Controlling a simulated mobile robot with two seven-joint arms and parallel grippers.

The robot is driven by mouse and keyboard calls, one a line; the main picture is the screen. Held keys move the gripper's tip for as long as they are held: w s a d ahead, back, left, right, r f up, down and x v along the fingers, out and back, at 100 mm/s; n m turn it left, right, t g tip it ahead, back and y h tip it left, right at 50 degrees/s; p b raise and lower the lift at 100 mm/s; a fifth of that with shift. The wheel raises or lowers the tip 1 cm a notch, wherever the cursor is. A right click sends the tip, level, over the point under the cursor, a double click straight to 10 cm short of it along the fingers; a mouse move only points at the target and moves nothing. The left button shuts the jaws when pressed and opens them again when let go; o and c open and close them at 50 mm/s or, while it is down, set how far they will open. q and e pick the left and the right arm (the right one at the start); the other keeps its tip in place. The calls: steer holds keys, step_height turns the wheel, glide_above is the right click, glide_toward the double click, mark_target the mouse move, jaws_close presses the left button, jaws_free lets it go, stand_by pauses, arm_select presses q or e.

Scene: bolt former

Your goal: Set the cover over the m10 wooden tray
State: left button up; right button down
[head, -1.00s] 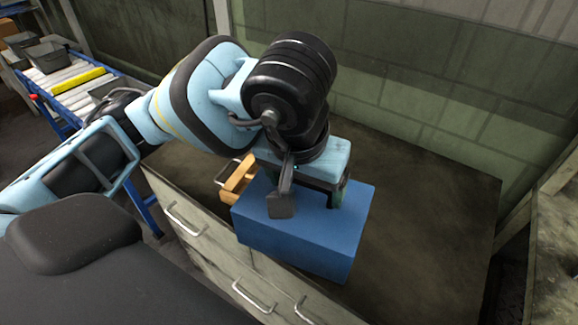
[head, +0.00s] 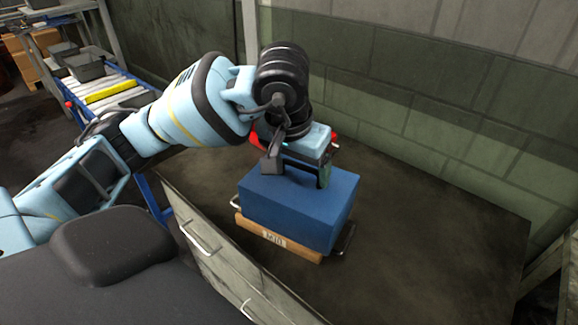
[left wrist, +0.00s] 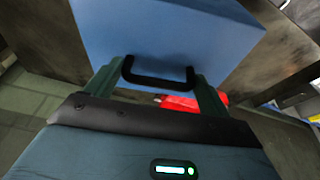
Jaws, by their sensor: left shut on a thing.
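The blue box-shaped cover (head: 292,215) is upright over the M10 wooden tray (head: 304,251). It also fills the top of the left wrist view (left wrist: 165,35). My left gripper (head: 297,170) is above the cover, shut on its black handle (left wrist: 158,83). The tray's labelled front edge shows below the cover, and a metal handle (head: 347,240) sticks out at its right. The rest of the tray and its contents are hidden. I cannot tell whether the cover touches the tray. My right gripper is not in view.
The tray is on a dark cabinet top (head: 430,240), bare to the right. A wall (head: 430,90) rises behind. Red parts (left wrist: 180,103) of an unclear thing show behind the gripper. A roller conveyor (head: 110,88) with grey bins stands at the far left.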

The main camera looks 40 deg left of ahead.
mark_target(290, 168)
arm_select(q)
steer(key=shift+w+a+f, duration=0.1)
steer(key=shift+w+a, duration=0.35)
steer(key=shift+a, duration=0.25)
steer(key=shift+w+a, duration=0.45)
steer(key=shift+a, duration=0.2)
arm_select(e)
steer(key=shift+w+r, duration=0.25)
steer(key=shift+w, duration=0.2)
arm_select(q)
steer(key=f, duration=0.2)
steer(key=a+f, duration=0.1)
steer(key=shift+w+f+p, duration=0.1)
steer(key=shift+w+p, duration=0.2)
steer(key=shift+p, duration=0.05)
steer(key=shift+f, duration=0.25)
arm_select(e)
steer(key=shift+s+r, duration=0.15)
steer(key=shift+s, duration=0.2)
arm_select(q)
steer(key=shift+f, duration=0.1)
steer(key=o, duration=0.9)
steer(key=shift+o, duration=1.4)
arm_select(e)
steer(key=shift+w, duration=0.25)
